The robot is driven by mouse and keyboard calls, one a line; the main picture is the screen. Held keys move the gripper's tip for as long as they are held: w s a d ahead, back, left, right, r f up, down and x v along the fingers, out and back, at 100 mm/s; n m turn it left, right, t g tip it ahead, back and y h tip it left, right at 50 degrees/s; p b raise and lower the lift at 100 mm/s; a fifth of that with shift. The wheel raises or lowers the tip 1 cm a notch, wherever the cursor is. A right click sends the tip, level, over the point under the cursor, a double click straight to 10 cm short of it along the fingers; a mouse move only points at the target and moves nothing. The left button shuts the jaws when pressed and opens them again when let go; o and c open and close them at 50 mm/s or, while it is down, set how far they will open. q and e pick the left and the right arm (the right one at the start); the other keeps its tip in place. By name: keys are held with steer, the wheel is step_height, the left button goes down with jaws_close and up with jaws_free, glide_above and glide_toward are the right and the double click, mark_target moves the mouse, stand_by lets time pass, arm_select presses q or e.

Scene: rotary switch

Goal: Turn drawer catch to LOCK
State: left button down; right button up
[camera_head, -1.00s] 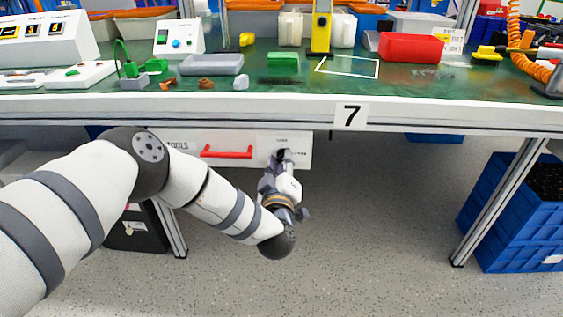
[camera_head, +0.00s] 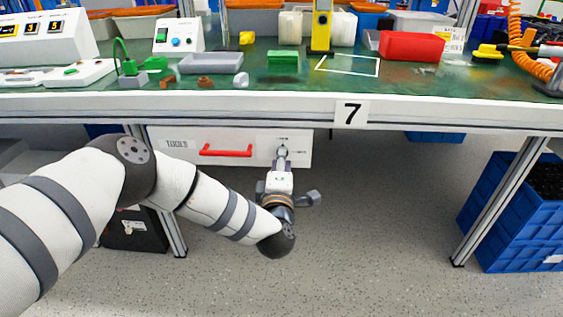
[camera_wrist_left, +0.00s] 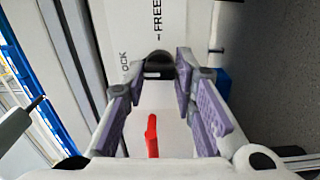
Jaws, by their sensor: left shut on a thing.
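The white drawer front (camera_head: 185,158) hangs under the bench, with a TOOLS label and a red handle (camera_head: 228,150). The catch (camera_head: 282,149) is at the drawer's right end, largely hidden by my left gripper (camera_head: 282,157) in the head view. In the left wrist view, the dark catch knob (camera_wrist_left: 158,66) sits between the purple-padded fingertips of my left gripper (camera_wrist_left: 160,68), which is shut on it. The words FREE and part of LOCK show beside the knob. Which mark the knob points to cannot be told. My right gripper is not in view.
The bench edge (camera_head: 430,120) runs just above the drawer. A bench leg (camera_head: 500,200) and blue crates (camera_head: 513,230) stand at right. The floor space under the bench, right of the drawer, is clear. The red handle also shows in the wrist view (camera_wrist_left: 152,136).

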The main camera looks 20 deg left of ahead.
arm_select(q)
steer(key=shift+n, duration=0.3)
stand_by(0.4)
steer(key=c, duration=1.3)
jaws_free()
steer(key=v, duration=1.2)
